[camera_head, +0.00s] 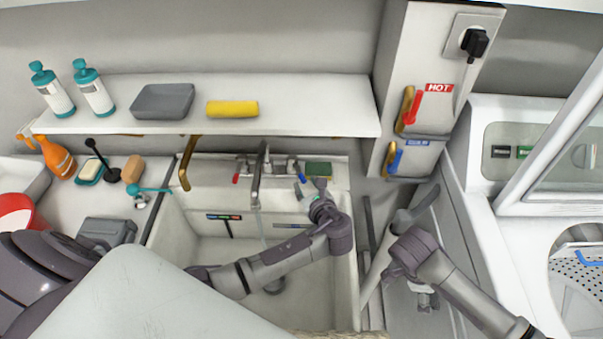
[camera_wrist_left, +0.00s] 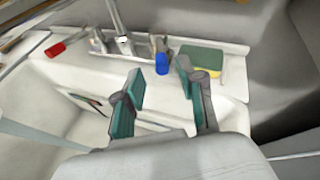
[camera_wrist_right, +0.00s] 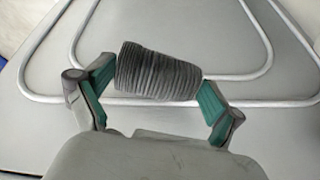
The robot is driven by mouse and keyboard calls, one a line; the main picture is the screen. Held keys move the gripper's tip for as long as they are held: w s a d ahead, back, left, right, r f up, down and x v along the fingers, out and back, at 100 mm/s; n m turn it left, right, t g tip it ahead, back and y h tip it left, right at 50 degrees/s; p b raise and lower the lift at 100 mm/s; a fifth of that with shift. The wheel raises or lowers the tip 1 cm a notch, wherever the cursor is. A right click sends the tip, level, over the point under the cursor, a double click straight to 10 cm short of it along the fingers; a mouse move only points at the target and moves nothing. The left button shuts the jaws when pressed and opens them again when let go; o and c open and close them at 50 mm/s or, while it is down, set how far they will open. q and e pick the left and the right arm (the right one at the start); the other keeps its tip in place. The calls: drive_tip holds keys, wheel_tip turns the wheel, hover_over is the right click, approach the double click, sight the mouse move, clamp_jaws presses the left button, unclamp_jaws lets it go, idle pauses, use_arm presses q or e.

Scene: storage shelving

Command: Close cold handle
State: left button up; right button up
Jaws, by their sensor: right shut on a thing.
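The sink tap (camera_head: 257,180) has a red handle (camera_head: 236,178) on its left and a blue cold handle (camera_head: 293,166) on its right. A pale streak below the spout looks like running water. My left gripper (camera_head: 306,190) is open and empty, just in front of the blue handle. In the left wrist view the blue handle (camera_wrist_left: 162,64) stands beyond the gap between my two fingertips (camera_wrist_left: 160,84), apart from them. My right gripper (camera_wrist_right: 158,80) is shut on a dark ridged cylinder (camera_wrist_right: 157,72), away from the sink. Its fingers are hard to make out in the head view.
A green and yellow sponge (camera_head: 318,169) lies right of the blue handle. A wall panel has a red HOT lever (camera_head: 411,107) and a blue lever (camera_head: 396,160). A shelf (camera_head: 300,105) overhangs the sink. The basin (camera_head: 200,235) is open below my left arm.

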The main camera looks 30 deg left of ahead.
sight(301, 174)
use_arm(q)
drive_tip(key=x, duration=0.7)
drive_tip(key=shift+d, duration=0.1)
clamp_jaws()
